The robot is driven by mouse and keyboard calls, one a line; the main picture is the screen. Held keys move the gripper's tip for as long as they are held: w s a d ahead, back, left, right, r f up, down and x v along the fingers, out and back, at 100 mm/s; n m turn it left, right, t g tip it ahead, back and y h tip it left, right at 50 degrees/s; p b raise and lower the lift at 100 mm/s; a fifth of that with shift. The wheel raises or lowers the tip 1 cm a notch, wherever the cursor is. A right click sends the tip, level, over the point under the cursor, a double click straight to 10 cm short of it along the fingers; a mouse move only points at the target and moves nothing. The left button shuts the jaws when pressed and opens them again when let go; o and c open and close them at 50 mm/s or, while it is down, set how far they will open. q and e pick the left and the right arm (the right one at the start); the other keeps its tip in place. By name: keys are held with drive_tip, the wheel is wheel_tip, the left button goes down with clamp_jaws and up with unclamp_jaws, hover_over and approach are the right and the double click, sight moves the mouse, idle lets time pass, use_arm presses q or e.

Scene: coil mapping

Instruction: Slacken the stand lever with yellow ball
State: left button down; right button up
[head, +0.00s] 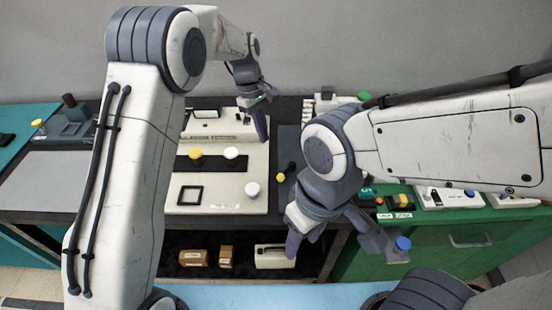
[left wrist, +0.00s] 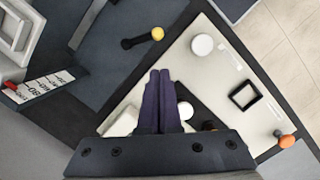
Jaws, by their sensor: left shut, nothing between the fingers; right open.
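The stand lever is a short black arm with a yellow ball (head: 281,177) at its end. It lies on a dark surface just right of the pale panel (head: 215,203). In the left wrist view the yellow ball (left wrist: 158,34) shows beyond my fingertips, with the black arm running left from it. My left gripper (head: 262,138) is shut and empty above the panel's right edge, farther back than the ball and apart from it. Its closed fingers (left wrist: 160,73) point toward the lever. My right gripper (head: 332,232) is open and empty, in front and right of the lever.
A green cabinet (head: 470,235) stands at right. Small boxes (head: 194,258) lie on the shelf below.

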sight(287, 172)
use_arm(q)
drive_tip(key=w+f+n, duration=0.1)
drive_tip(key=w+a+f, duration=0.1)
drive_tip(key=shift+w+a+n, duration=0.3)
drive_tip(key=shift+w+n, duration=0.05)
drive_tip(key=shift+n, duration=0.05)
drive_tip(key=p+x, duration=0.1)
drive_tip(key=x, duration=0.4)
drive_tip(key=p+x, duration=0.1)
drive_tip(key=x, duration=0.4)
drive_tip(key=shift+s+d+p, duration=0.2)
drive_tip(key=shift+d+p, duration=0.05)
drive_tip(key=shift+p, duration=0.05)
drive_tip(key=shift+s+d+p, duration=0.55)
drive_tip(key=shift+s+d, duration=0.15)
drive_tip(key=shift+d, duration=0.35)
drive_tip(key=shift+s+d+f, duration=0.3)
drive_tip(key=shift+d, duration=0.15)
